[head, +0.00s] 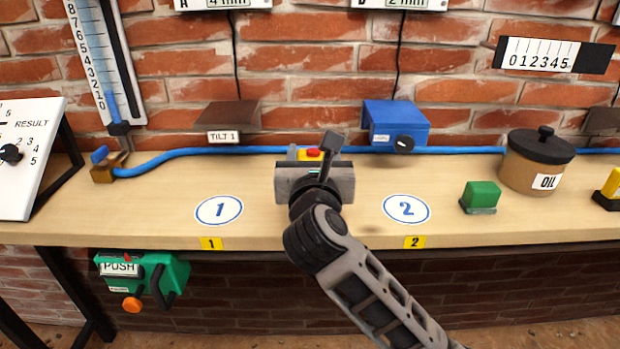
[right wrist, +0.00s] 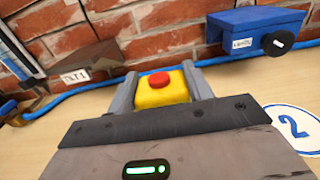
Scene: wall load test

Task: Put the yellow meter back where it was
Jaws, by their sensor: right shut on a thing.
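The yellow meter (right wrist: 162,94), a small yellow block with a red button on top, is between the two fingers of my right gripper (right wrist: 160,88). In the head view, only a bit of the yellow meter (head: 303,154) shows beyond my right gripper (head: 313,162), which is shut on it. The gripper is over the bench between the round mark 1 (head: 219,210) and the round mark 2 (head: 407,209). The meter's underside is hidden, so I cannot tell whether it touches the bench. My left gripper is not in view.
A blue hose (head: 185,154) runs along the bench's back. A brown tilt box (head: 232,115) and a blue box (head: 395,117) are on the brick wall. A green block (head: 481,195), an oil pot (head: 535,165) and another yellow-and-black thing (head: 611,185) stand right. Both round marks are bare.

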